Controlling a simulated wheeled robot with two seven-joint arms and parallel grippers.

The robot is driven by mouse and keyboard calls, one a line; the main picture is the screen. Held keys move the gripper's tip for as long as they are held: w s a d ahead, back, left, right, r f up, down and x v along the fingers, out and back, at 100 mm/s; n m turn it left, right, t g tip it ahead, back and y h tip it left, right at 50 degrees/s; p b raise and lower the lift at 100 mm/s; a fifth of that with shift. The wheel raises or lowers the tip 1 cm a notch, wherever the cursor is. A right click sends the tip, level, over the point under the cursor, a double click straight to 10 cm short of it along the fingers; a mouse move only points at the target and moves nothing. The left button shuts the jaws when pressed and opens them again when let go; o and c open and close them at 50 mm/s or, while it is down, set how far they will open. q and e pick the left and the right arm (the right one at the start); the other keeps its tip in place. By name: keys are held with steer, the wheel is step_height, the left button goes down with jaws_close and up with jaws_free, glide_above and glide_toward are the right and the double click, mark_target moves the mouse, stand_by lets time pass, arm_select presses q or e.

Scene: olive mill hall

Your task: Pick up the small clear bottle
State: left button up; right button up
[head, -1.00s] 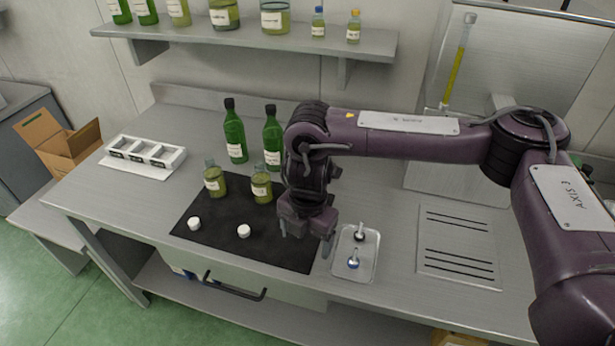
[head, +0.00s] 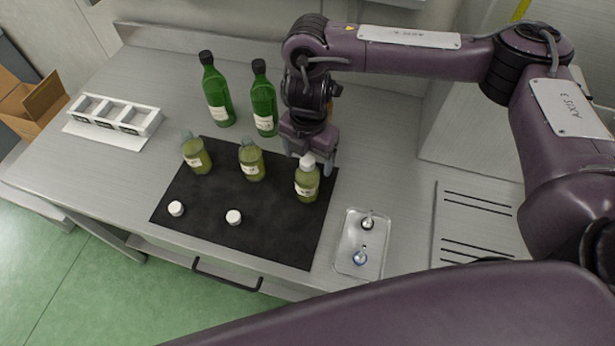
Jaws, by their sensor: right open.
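Three small clear bottles with yellow-green contents and pale labels stand on a black mat (head: 265,225). The left one (head: 197,157) and the middle one (head: 251,163) show no white cap. The right one (head: 306,184) has a white top. My right gripper (head: 311,160) is open, pointing down around or just behind the top of the right bottle. I cannot tell whether the fingers touch it. My left gripper is not in view.
Two tall green bottles (head: 216,96) (head: 264,103) stand behind the mat. Two white caps (head: 176,208) (head: 234,217) lie on it. A small metal tray (head: 346,257) with two stoppers is at right. A white rack (head: 137,146) stands at left.

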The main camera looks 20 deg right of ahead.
mark_target(308, 172)
steer(key=shift+s+a+f, duration=0.1)
steer(key=shift+s+f, duration=0.1)
steer(key=shift+f, duration=0.15)
steer(key=shift+s+a+f, duration=0.1)
steer(key=shift+s+f, duration=0.05)
steer(key=shift+f, duration=2.1)
steer(key=shift+c, duration=0.3)
steer(key=c, duration=1.2)
steer(key=shift+c, duration=0.3)
steer(key=shift+r, duration=0.15)
